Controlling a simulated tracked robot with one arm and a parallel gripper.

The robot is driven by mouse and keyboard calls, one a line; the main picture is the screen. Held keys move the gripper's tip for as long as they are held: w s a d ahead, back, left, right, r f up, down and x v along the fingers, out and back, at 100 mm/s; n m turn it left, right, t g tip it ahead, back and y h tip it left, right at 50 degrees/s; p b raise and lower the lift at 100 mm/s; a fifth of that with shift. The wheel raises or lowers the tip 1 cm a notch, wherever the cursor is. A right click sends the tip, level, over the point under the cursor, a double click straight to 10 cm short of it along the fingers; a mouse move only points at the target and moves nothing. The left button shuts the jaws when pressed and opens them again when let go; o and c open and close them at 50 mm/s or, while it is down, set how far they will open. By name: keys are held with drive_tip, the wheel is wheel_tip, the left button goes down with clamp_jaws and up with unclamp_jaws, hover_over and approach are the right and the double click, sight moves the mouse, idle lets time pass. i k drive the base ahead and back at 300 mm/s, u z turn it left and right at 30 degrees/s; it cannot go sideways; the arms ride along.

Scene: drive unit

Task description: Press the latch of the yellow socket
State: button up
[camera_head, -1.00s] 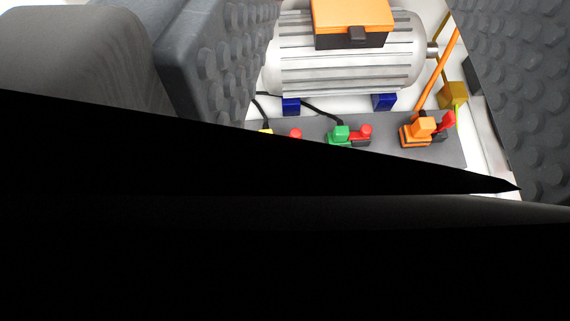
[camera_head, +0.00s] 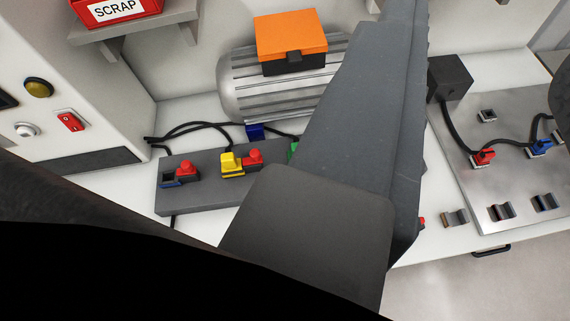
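The yellow socket (camera_head: 238,173) is on a grey strip (camera_head: 205,200) left of the centre. A yellow plug (camera_head: 229,161) sits in it, and its red latch (camera_head: 252,157) stands on its right side. My gripper (camera_head: 488,60) shows as a large grey finger crossing the middle of the picture, with the ridged pad edge on its right, and a dark piece of the other finger at the right edge. The fingers are wide apart with nothing seen between them. The gripper is to the right of the yellow socket and appears not to touch it.
A blue socket with a red latch (camera_head: 186,170) is left of the yellow one; a green plug (camera_head: 293,150) is mostly hidden by my finger. Behind are a motor (camera_head: 245,90) and black cables (camera_head: 200,127). A metal panel (camera_head: 515,180) with plugs is right; a switch cabinet (camera_head: 90,85) is left.

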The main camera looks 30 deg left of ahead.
sight(255, 158)
drive_tip(key=z, duration=0.05)
drive_tip(key=k, duration=1.3)
drive_tip(key=u, duration=0.55)
drive_tip(key=i, duration=1)
drive_tip(key=z, duration=0.05)
